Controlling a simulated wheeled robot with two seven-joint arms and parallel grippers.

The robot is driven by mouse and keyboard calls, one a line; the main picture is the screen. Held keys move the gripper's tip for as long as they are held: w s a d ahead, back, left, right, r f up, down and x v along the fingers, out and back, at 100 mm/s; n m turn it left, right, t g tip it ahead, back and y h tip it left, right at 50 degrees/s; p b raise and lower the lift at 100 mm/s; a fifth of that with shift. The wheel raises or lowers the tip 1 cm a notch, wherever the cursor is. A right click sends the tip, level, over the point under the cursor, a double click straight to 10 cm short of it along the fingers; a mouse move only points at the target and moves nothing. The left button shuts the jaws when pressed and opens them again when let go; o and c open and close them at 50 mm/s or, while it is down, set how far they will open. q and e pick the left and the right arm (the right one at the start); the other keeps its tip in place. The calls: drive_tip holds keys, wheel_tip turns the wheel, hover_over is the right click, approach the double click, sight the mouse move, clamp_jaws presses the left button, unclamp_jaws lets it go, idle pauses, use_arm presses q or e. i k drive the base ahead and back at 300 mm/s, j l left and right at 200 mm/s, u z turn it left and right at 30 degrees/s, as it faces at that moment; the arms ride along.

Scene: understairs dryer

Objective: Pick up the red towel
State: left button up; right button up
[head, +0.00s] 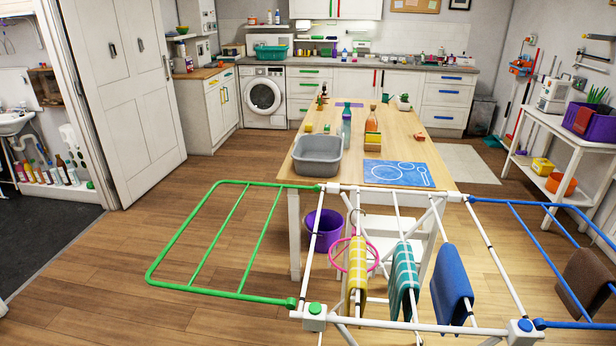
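A white drying rack (412,325) with a green wing (205,285) on the left and a blue wing (545,203) on the right stands in front of me. On it hang a yellow patterned towel (357,272), a teal striped towel (404,280) and a blue towel (451,284). A brown towel (586,283) hangs over the blue wing at the right edge. Neither of my grippers is in view.
Behind the rack is a wooden table (437,128) with a grey basin (317,157), bottles and a blue mat (398,174). A purple bucket (323,231) stands below it. A white shelf cart (548,139) is on the right. Floor at the left is clear.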

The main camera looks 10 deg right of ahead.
sight(581, 121)
drive_tip(key=z, duration=2.25)
drive_tip(key=i+z, duration=0.1)
drive_tip(key=z, duration=0.85)
drive_tip(key=i+z, duration=0.1)
drive_tip(key=z, duration=1.3)
drive_tip(key=i+j+z, duration=0.1)
drive_tip(key=z, duration=0.8)
drive_tip(key=i+j+z, duration=0.1)
drive_tip(key=j+z, duration=0.75)
drive_tip(key=j, duration=0.55)
drive_tip(key=i+j+u, duration=0.1)
drive_tip(key=j, duration=1)
drive_tip(key=i+j+u, duration=0.15)
drive_tip(key=j, duration=0.35)
drive_tip(key=k+j+u, duration=0.1)
drive_tip(key=j+u, duration=1.4)
drive_tip(key=j, duration=0.2)
drive_tip(key=i+j+u, duration=0.25)
drive_tip(key=j+u, duration=0.25)
